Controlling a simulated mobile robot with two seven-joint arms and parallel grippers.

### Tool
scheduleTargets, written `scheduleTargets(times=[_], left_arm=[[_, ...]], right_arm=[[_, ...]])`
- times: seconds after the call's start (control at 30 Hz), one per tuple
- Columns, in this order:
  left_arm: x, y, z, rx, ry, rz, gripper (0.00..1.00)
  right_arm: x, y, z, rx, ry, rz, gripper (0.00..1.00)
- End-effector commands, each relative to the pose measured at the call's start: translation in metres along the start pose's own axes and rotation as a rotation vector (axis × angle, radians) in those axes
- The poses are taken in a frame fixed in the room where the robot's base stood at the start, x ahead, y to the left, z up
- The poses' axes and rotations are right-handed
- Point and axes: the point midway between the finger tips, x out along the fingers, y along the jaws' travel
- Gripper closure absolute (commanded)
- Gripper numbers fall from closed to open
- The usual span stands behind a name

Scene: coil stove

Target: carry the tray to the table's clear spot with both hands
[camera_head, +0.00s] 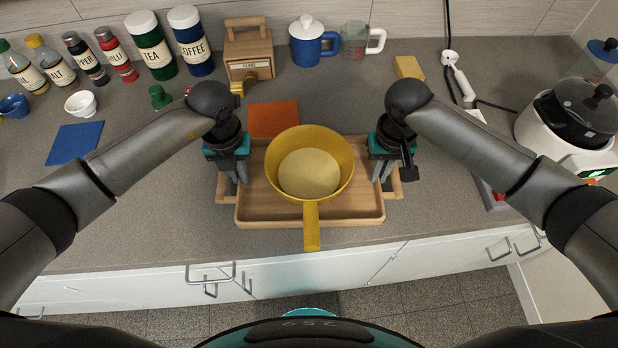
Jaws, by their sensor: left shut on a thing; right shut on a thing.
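A wooden tray (265,212) with raised edges and side handles is near the front edge of the counter. A yellow pan (310,165) sits in it, its handle pointing toward me over the tray's front edge. My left gripper (232,185) is shut on the tray's left handle. My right gripper (386,182) is shut on the tray's right handle. The fingertips are partly hidden by the grippers' own bodies. Whether the tray touches the counter or hangs just above it, I cannot tell.
An orange mat (273,119) lies just behind the tray. A blue mat (74,143) lies at the left. Bottles and canisters, a wooden box (249,55), a blue mug (311,42) and a measuring cup (356,39) line the back. A cooker (571,125) stands at the right.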

Motion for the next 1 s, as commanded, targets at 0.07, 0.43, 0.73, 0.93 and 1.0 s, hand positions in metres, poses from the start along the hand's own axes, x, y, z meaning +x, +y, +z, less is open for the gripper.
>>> scheduleTargets(times=[0.07, 0.43, 0.73, 0.93, 1.0], left_arm=[[-0.001, 0.0, 0.001, 0.0, -0.002, 0.0, 1.0], [-0.001, 0.0, 0.001, -0.001, -0.003, 0.0, 1.0], [-0.005, 0.0, 0.002, -0.001, -0.004, -0.001, 1.0], [-0.015, 0.0, 0.001, 0.0, -0.004, -0.001, 1.0], [-0.02, 0.0, 0.001, 0.0, -0.004, -0.001, 1.0]], right_arm=[[-0.001, 0.0, -0.001, 0.001, 0.002, 0.0, 1.0], [-0.001, 0.0, -0.001, 0.001, 0.002, 0.0, 1.0], [-0.005, 0.0, -0.001, 0.001, 0.004, -0.001, 1.0], [-0.015, 0.0, -0.001, 0.0, 0.003, -0.001, 1.0], [-0.02, 0.0, -0.001, 0.0, 0.003, -0.001, 1.0]])
